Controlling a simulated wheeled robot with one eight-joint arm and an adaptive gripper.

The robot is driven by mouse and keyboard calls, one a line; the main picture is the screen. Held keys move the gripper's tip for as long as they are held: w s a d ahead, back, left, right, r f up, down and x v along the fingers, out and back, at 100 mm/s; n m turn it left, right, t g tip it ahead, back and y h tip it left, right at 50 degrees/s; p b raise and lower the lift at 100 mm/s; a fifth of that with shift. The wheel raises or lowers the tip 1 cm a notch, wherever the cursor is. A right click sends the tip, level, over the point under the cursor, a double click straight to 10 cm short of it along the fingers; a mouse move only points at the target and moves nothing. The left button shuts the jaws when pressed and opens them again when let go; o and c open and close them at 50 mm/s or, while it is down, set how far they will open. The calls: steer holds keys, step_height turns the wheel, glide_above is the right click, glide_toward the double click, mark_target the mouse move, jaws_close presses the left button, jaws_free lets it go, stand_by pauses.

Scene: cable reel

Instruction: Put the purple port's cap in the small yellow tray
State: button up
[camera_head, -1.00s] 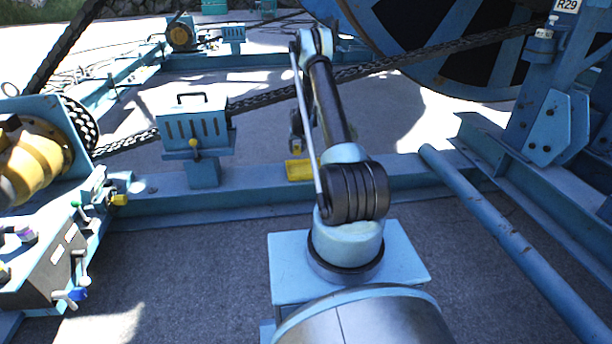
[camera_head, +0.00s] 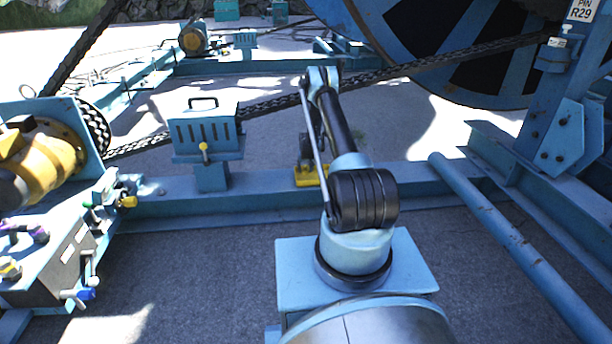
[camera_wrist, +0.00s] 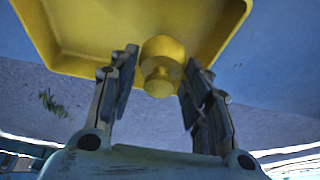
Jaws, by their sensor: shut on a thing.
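The small yellow tray (camera_head: 309,181) sits on the blue beam in the head view; its rim and wall fill the top of the wrist view (camera_wrist: 60,62). My gripper (camera_wrist: 160,72) is shut on a round, stepped yellow cap (camera_wrist: 162,62), one finger on each side of it. The cap shows in front of the tray in the wrist view; I cannot tell whether it touches the tray. In the head view my gripper is low at the tray, partly hidden by my arm. A purple port part (camera_head: 39,234) shows on the panel at the left edge.
The control panel (camera_head: 62,255) with coloured levers and a yellow motor (camera_head: 45,165) stands at left. A vented blue box (camera_head: 204,130) stands on the beam left of the tray. A chain (camera_head: 265,107) runs behind my arm, and a blue pipe (camera_head: 510,238) lies at right.

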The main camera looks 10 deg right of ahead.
mark_target(305, 170)
steer(key=shift+f, duration=1.75)
steer(key=o, duration=0.8)
